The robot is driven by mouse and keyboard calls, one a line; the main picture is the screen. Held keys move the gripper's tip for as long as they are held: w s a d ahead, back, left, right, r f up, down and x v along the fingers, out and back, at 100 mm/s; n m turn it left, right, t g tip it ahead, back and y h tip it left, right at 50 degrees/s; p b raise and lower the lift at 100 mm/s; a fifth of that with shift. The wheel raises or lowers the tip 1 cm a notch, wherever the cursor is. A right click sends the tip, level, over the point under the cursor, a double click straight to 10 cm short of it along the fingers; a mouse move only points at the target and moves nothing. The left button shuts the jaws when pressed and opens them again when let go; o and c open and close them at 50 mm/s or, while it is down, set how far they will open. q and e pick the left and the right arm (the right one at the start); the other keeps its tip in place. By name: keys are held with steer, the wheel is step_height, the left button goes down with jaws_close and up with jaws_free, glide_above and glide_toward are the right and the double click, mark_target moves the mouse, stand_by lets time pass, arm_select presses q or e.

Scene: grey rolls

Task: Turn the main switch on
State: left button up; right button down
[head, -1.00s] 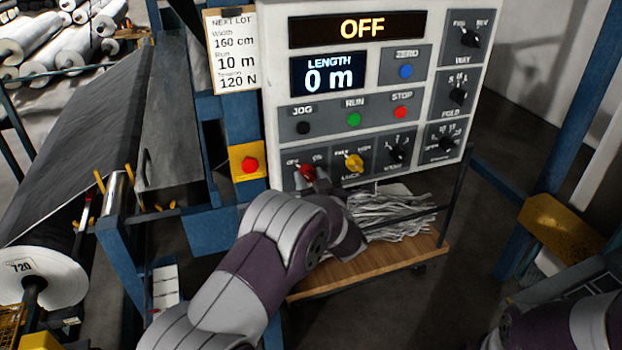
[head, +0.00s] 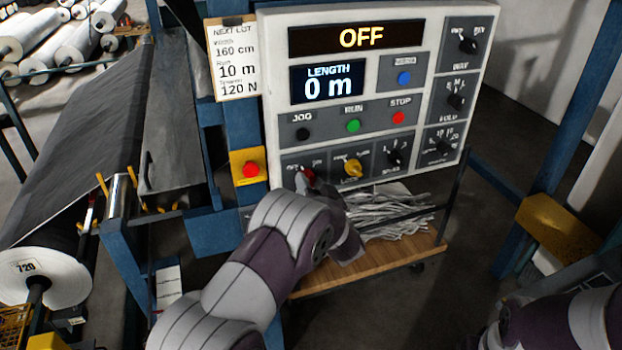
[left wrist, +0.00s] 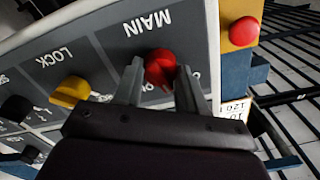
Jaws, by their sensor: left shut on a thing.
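The main switch is a red knob (head: 308,174) at the lower left of the control panel (head: 385,15). In the left wrist view the red knob (left wrist: 160,68) sits under the label MAIN, between the two fingers. My left gripper (head: 305,184) reaches up from below and is shut on the knob; its fingers also show in the left wrist view (left wrist: 158,88). The arm hides part of the switch's surroundings in the head view. The top display (head: 361,38) reads OFF. My right gripper is out of view; only part of the right arm shows at the lower right.
A yellow lock knob (head: 352,168) is just right of the main switch. A red button on a yellow box (head: 250,169) is to its left. Below the panel is a wooden shelf (head: 330,283) with grey strips (head: 395,215). A blue post (head: 562,130) stands at right.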

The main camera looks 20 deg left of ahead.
arm_select(q)
steer(key=m+p, duration=0.5)
steer(key=m, duration=0.7)
steer(key=shift+m, duration=0.4)
stand_by(0.3)
steer(key=o, duration=0.8)
steer(key=shift+c, duration=0.2)
steer(key=o, duration=0.3)
steer(key=shift+w+a, duration=0.1)
steer(key=shift+a, duration=0.05)
